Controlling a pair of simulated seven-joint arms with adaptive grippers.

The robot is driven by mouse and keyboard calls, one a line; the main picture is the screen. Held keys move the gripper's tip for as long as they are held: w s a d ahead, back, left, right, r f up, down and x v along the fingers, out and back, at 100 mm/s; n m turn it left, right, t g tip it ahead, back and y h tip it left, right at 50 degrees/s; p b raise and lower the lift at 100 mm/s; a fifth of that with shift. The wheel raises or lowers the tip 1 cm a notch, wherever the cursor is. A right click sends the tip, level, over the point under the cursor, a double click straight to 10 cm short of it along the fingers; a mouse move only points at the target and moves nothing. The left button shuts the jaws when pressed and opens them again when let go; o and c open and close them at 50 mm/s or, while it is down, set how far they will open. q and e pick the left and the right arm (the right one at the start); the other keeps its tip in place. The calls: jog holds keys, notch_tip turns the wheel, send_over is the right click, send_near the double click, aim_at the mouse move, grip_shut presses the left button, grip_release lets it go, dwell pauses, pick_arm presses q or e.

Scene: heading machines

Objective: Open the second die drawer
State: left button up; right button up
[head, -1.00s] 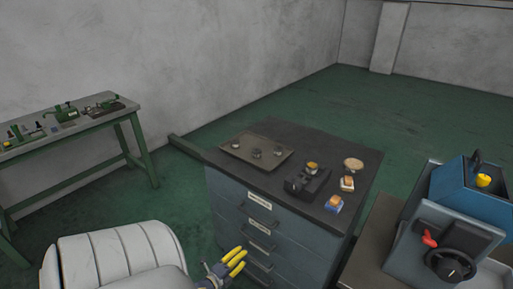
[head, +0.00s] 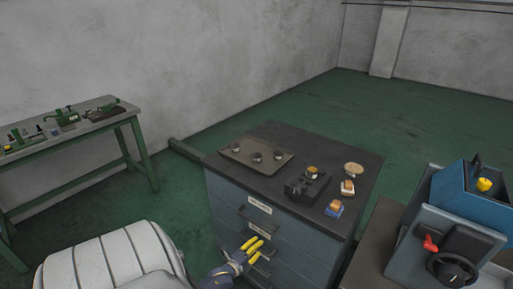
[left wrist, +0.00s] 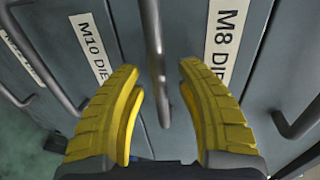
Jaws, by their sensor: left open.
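The blue-grey die cabinet (head: 225,192) stands in the middle of the head view, its drawers looking closed. The second drawer (head: 290,248) is partly hidden behind my left gripper (head: 260,247). In the left wrist view its label, the M8 die label (left wrist: 226,35), is on the right. The M8 drawer's bar handle (left wrist: 154,50) runs between the two yellow fingers of my left gripper (left wrist: 158,75). The fingers are open, with visible gaps on both sides of the handle. The M10 die label (left wrist: 90,45) is left of it. My right gripper is out of view.
A tray (head: 237,157) with several round pieces, a black block (head: 300,188) and small parts lie on the cabinet top. The top drawer's handle (left wrist: 297,122) is close beside the right finger. A blue machine (head: 455,200) stands at the right, a green bench (head: 75,130) at the left.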

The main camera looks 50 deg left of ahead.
pick_arm(q)
jog(key=shift+o, duration=0.2)
grip_shut()
dwell(0.4)
